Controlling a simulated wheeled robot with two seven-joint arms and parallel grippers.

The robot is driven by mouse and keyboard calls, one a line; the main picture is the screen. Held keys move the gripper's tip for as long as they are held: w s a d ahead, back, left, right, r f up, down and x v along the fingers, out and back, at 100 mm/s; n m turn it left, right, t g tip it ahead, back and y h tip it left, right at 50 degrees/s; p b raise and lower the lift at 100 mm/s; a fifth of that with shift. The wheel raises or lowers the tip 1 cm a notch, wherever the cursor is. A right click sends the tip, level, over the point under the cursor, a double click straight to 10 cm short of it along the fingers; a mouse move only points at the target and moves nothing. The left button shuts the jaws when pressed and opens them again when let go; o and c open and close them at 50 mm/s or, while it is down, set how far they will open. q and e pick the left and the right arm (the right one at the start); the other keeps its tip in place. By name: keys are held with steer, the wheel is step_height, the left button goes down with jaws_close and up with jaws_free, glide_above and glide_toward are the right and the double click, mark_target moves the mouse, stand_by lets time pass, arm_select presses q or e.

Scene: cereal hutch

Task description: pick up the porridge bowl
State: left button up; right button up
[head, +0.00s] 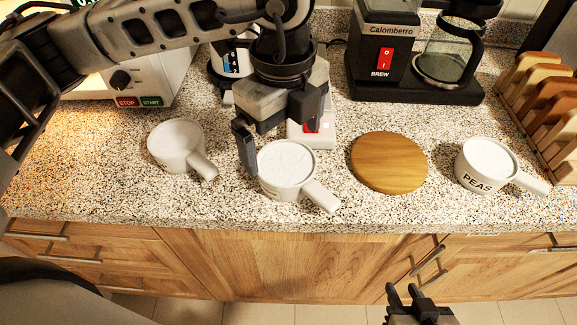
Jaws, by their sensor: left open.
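Three white handled bowls stand on the speckled counter. The middle bowl (285,165) holds something white, and its handle points to the lower right. No lettering is readable on it, so I cannot tell whether it is the porridge bowl. My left gripper (277,150) is open and empty, pointing down at this bowl. One finger is at the bowl's left side, the other near its back rim; I cannot tell whether they touch it. The left bowl (178,146) shows no readable label. The right bowl (484,163) is marked PEAS. My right gripper (402,288) is open and empty, low before the cabinets.
A round wooden board (388,163) lies between the middle and right bowls. A coffee maker (385,60), a white appliance (150,75) and a wooden rack (545,95) stand behind. The counter's front strip (130,205) is clear; wooden cabinets (270,260) are below.

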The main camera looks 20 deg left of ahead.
mark_target(288, 163)
arm_select(q)
steer(key=shift+w+d+f+p, duration=0.15)
steer(key=shift+f+p, duration=0.25)
steer(key=shift+f, duration=1.35)
steer(key=shift+s+d+f+p, duration=0.1)
steer(key=shift+f+p, duration=0.25)
steer(key=shift+f, duration=1.4)
steer(key=c, duration=1)
steer(key=shift+r, duration=0.1)
